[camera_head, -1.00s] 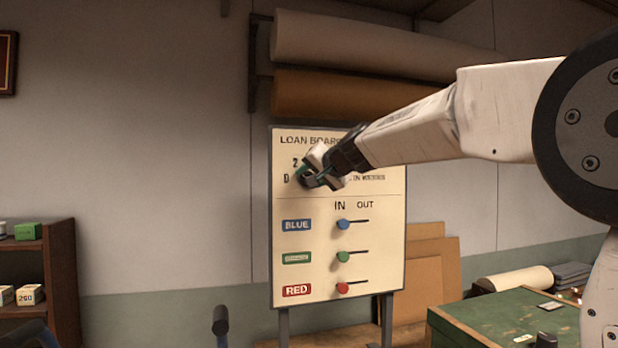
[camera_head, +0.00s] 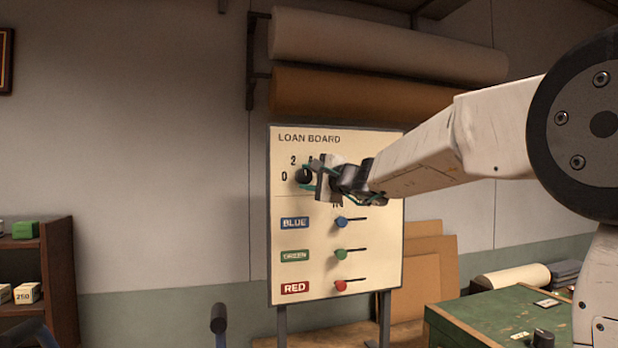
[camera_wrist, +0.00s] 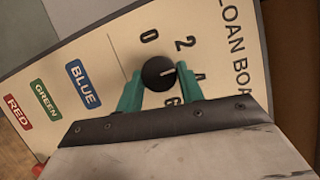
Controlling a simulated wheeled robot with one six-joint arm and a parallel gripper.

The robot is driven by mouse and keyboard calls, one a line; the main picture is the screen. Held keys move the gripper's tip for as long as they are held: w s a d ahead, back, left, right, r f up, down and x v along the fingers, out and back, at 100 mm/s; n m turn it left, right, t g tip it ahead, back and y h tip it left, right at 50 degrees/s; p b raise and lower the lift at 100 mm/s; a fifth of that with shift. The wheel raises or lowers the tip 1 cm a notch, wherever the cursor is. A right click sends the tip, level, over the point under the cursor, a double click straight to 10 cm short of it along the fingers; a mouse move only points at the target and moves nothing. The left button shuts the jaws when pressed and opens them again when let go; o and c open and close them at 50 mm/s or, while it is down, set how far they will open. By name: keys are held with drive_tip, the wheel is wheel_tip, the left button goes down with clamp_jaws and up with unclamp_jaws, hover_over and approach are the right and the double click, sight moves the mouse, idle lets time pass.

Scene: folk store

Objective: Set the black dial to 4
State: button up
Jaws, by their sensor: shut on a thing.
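The black dial (camera_head: 303,177) sits on the upper left of the cream loan board (camera_head: 374,282) in the head view, with 0 and 2 visible beside it. My gripper (camera_head: 310,175) is at the dial from the right and covers the other numbers there. In the wrist view the dial (camera_wrist: 157,82) lies between the green fingers of my gripper (camera_wrist: 160,73), which is shut on it. The dial's white pointer line points right, about toward the 4 (camera_wrist: 200,75), which is partly hidden by a finger.
Blue (camera_head: 341,222), green (camera_head: 341,254) and red (camera_head: 341,286) slider knobs sit lower on the board, at the left of their slots. Paper rolls (camera_head: 390,45) hang above. A green table (camera_head: 480,325) stands at lower right, a shelf (camera_head: 58,265) at left.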

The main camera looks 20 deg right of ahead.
drive_tip(key=m, duration=0.2)
drive_tip(key=m+t, duration=0.1)
drive_tip(key=m, duration=0.1)
drive_tip(key=m+t, duration=0.1)
drive_tip(key=m, duration=0.1)
drive_tip(key=shift+a+f, duration=0.1)
drive_tip(key=shift+f, duration=0.15)
drive_tip(key=shift+m+t, duration=0.3)
drive_tip(key=shift+m, duration=0.1)
drive_tip(key=o, duration=1)
drive_tip(key=shift+s, duration=0.1)
drive_tip(key=v, duration=0.7)
drive_tip(key=shift+s, duration=0.3)
